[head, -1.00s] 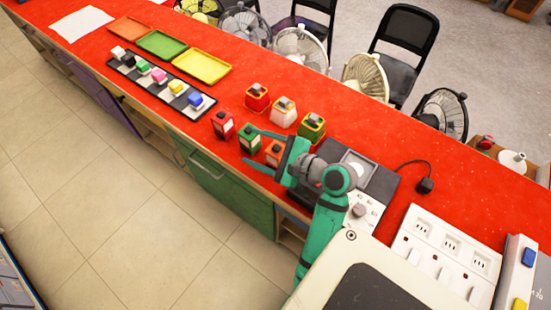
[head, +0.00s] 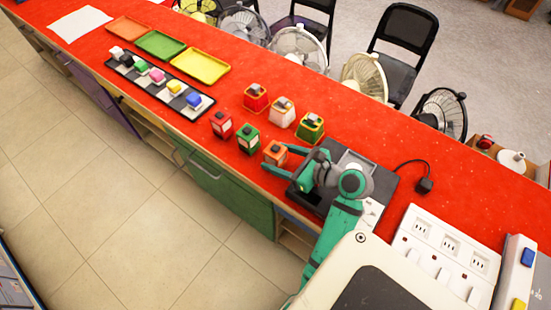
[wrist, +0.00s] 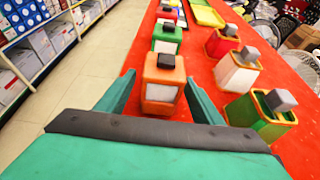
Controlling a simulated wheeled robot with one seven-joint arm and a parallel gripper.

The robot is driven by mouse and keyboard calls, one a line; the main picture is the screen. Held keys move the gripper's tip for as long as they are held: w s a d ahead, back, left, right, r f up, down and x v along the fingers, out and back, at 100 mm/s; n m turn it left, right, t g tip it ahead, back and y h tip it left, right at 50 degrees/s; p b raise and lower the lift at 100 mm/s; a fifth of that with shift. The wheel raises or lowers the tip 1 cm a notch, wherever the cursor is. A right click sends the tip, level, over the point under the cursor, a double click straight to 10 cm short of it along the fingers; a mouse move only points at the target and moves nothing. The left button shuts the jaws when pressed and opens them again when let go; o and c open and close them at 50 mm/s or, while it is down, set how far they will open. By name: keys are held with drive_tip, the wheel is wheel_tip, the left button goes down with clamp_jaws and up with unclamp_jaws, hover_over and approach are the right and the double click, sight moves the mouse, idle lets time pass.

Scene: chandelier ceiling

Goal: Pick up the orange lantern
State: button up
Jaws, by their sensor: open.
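The orange lantern (head: 275,153) stands upright on the red counter, nearest my arm in the front row of lanterns. In the wrist view the orange lantern (wrist: 164,84) has a dark cap and a pale panel, and it sits between my two fingers. My gripper (head: 282,159) is open, its teal fingers reaching along either side of the lantern. In the wrist view my gripper (wrist: 160,88) shows a gap between each finger and the lantern.
A green lantern (head: 248,139) and a red lantern (head: 222,124) stand beyond it in the same row. Behind are red (head: 256,98), white (head: 282,112) and green-yellow (head: 310,128) lanterns. A dark appliance (head: 345,170) lies under my arm. The counter's front edge is close.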

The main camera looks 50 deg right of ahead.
drive_tip(key=shift+x, duration=2.7)
drive_tip(key=shift+d+r, duration=0.1)
drive_tip(key=shift+r, duration=0.05)
drive_tip(key=shift+c, duration=0.6)
drive_tip(key=c, duration=1.2)
